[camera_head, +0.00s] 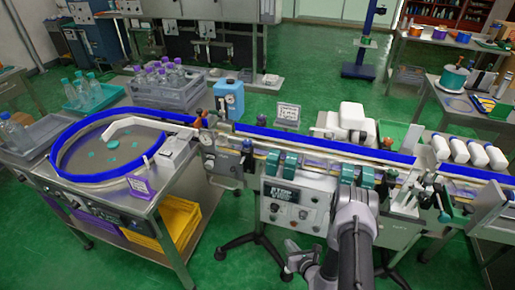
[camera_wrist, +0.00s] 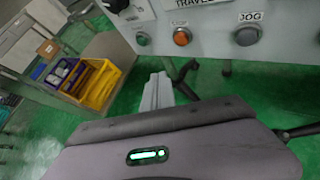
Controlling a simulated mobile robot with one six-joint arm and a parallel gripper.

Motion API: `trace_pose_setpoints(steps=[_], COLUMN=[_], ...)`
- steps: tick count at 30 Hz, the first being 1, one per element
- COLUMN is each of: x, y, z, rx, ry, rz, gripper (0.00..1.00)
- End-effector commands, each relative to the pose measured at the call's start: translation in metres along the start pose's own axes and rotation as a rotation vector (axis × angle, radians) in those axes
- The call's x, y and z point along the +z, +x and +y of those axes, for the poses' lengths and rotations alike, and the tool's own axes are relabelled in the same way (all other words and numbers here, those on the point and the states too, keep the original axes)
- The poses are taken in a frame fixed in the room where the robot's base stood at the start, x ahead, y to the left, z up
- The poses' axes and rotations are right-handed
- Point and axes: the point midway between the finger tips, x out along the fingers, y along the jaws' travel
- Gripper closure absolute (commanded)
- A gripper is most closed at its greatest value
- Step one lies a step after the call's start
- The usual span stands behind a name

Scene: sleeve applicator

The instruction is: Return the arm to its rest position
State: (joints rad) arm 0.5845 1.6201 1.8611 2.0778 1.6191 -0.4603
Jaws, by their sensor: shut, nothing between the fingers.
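My arm rises at the bottom of the head view, in front of the control box (camera_head: 293,205) of the machine. My gripper (camera_head: 290,262) is low and to the left of the arm, below the control box and clear of it. In the wrist view my gripper (camera_wrist: 157,92) shows as pale fingers set close together. It is shut with nothing between the fingers. Behind it are the green floor and a dark stand leg. The control box's buttons, including the orange one (camera_wrist: 182,38), show at the top of the wrist view.
The round feeder table (camera_head: 110,150) stands to the left, with a yellow crate (camera_head: 180,222) under it. The blue-edged conveyor (camera_head: 330,145) runs behind my arm.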

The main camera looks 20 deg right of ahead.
Motion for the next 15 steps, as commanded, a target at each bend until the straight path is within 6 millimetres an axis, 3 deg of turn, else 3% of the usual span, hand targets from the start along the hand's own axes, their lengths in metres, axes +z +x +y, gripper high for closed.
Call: trace_pose_setpoints(steps=[2, 4, 6, 8, 9, 11, 14, 15], x=[0.026, 0.073, 0.133, 0.179, 0.207, 0.243, 0.284, 0.293], y=[0.004, 0.008, 0.003, -0.012, -0.027, -0.058, -0.13, -0.165], z=[0.011, 0.039, 0.082, 0.126, 0.156, 0.201, 0.271, 0.293], rx=[0.051, 0.159, 0.311, 0.452, 0.543, 0.681, 0.898, 0.974], ry=[-0.034, -0.105, -0.217, -0.334, -0.421, -0.571, -0.882, -1.031], rz=[-0.02, -0.05, -0.084, -0.104, -0.115, -0.125, -0.126, -0.12], gripper=[1.0, 1.0, 1.0, 1.0, 1.0, 1.0, 1.0, 1.0])
